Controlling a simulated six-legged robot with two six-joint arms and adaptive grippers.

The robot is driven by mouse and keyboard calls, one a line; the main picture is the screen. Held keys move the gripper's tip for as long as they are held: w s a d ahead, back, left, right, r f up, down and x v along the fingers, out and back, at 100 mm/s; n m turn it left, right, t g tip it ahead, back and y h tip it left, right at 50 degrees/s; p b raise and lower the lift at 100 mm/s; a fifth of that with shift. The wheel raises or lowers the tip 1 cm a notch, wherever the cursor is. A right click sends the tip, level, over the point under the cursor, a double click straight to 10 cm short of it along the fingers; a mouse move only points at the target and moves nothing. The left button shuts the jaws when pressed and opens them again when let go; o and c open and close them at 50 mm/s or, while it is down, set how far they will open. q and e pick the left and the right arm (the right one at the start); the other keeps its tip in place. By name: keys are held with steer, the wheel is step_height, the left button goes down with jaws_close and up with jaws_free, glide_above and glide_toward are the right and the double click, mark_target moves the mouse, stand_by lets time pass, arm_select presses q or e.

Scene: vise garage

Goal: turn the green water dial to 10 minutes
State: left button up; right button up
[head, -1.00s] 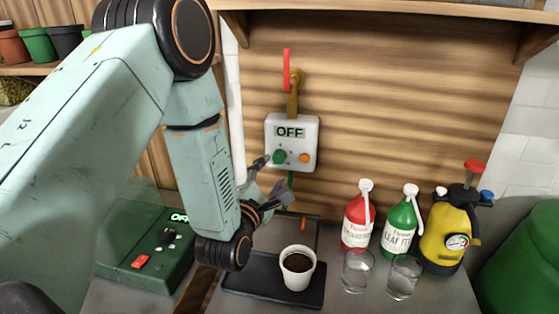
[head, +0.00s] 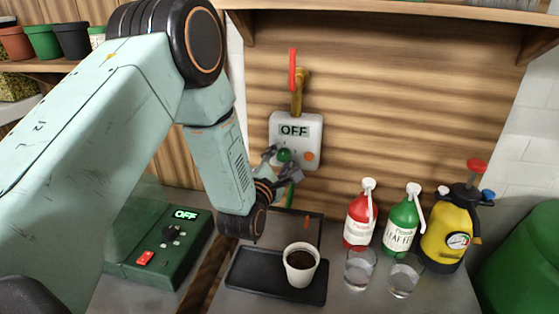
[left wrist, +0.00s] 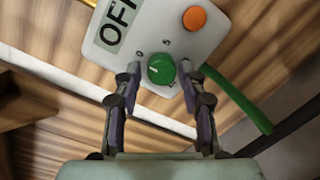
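The green water dial (head: 284,155) is on a white control box (head: 313,135) on the wooden wall. The box's display reads OFF. In the left wrist view the dial (left wrist: 161,68) shows a white pointer mark, with the marks 0 and 5 printed near it. My left gripper (head: 281,161) is at the box. In the left wrist view its two fingers (left wrist: 160,80) are apart, one on each side of the dial, with small gaps; whether they touch it I cannot tell. My right gripper is not in view.
An orange button (head: 309,156) sits right of the dial. Below are a black tray (head: 250,282) with a cup (head: 300,265), a green device (head: 135,262) reading OFF, a red bottle (head: 358,222), a green bottle (head: 401,226), two glasses (head: 359,268) and a yellow sprayer (head: 445,235).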

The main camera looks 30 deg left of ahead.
arm_select(q)
steer(key=shift+d, duration=0.25)
steer(key=c, duration=0.4)
steer(key=shift+a, duration=0.1)
jaws_close()
steer(key=shift+m, duration=0.3)
steer(key=m, duration=0.6)
steer(key=shift+g, duration=0.3)
steer(key=m, duration=0.5)
steer(key=shift+m+g+y, duration=0.3)
steer(key=shift+m+g, duration=0.1)
steer(key=m, duration=0.3)
steer(key=m+y+p, duration=0.1)
steer(key=m, duration=0.2)
steer(key=shift+d+f+m, duration=0.1)
steer(key=shift+d+m, duration=0.1)
steer(key=shift+m, duration=0.1)
steer(key=m, duration=0.3)
steer(key=shift+y, duration=0.3)
steer(key=shift+m+y, duration=0.3)
steer(key=shift+m, duration=1.6)
steer(key=shift+f, duration=0.1)
